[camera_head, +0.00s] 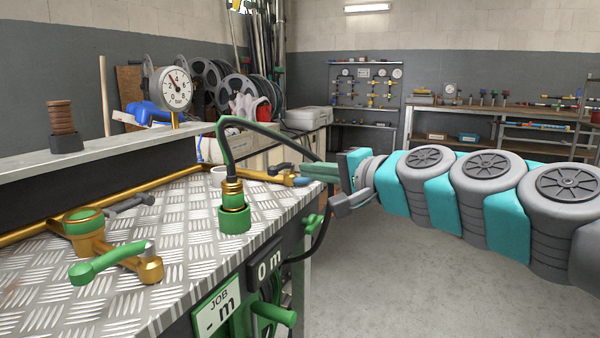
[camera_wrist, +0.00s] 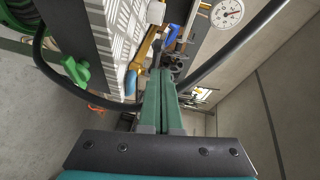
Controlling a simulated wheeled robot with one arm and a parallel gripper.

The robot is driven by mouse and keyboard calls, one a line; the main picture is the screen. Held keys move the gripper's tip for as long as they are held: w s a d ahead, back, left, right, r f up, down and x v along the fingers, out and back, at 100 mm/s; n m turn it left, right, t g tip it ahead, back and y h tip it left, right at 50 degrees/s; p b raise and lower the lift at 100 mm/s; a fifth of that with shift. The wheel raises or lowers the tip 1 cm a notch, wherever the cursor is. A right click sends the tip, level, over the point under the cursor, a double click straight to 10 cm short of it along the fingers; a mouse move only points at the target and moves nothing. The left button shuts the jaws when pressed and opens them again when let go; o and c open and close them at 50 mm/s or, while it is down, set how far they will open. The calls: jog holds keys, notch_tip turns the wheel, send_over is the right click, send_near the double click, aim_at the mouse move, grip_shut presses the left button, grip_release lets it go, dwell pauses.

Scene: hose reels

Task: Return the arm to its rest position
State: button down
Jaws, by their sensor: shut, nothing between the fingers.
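My arm (camera_head: 480,195) reaches in from the right, with grey joints and teal links. My gripper (camera_head: 305,171) is at its left end, beside the right edge of the metal-topped bench, its green fingers pointing left. In the wrist view the gripper (camera_wrist: 161,72) shows two long green fingers pressed together with nothing between them. A black hose (camera_head: 270,130) rises from a green and brass fitting (camera_head: 234,210) on the bench, arches over and drops near my gripper. In the wrist view the hose (camera_wrist: 235,45) passes close on both sides of the fingers.
The tread-plate bench (camera_head: 190,200) carries a brass valve with a green lever (camera_head: 110,262). A pressure gauge (camera_head: 176,88) stands on the ledge behind. Green handles (camera_head: 272,312) stick out of the bench front. Open floor (camera_head: 400,285) lies below my arm; a workbench (camera_head: 500,108) stands far back.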

jog(key=s+d, duration=0.3)
jog(key=s, duration=0.3)
jog(key=s+f+n+g+h, duration=0.3)
jog(key=s+f, duration=0.3)
jog(key=f, duration=0.5)
jog(key=s+f+n+g+h, duration=0.25)
jog(key=s+f+g, duration=0.2)
jog(key=f, duration=0.65)
jog(key=s+d+f+n+g+h, duration=0.1)
jog(key=s+d+f+g+h, duration=0.1)
jog(key=s+d+f, duration=0.4)
jog(key=s+d+f+g+h, duration=0.3)
jog(key=s+d+f, duration=0.4)
jog(key=s, duration=0.5)
jog(key=shift+d+f+n+g+h+b, duration=0.35)
jog(key=shift+d+h, duration=0.3)
jog(key=shift+d, duration=0.45)
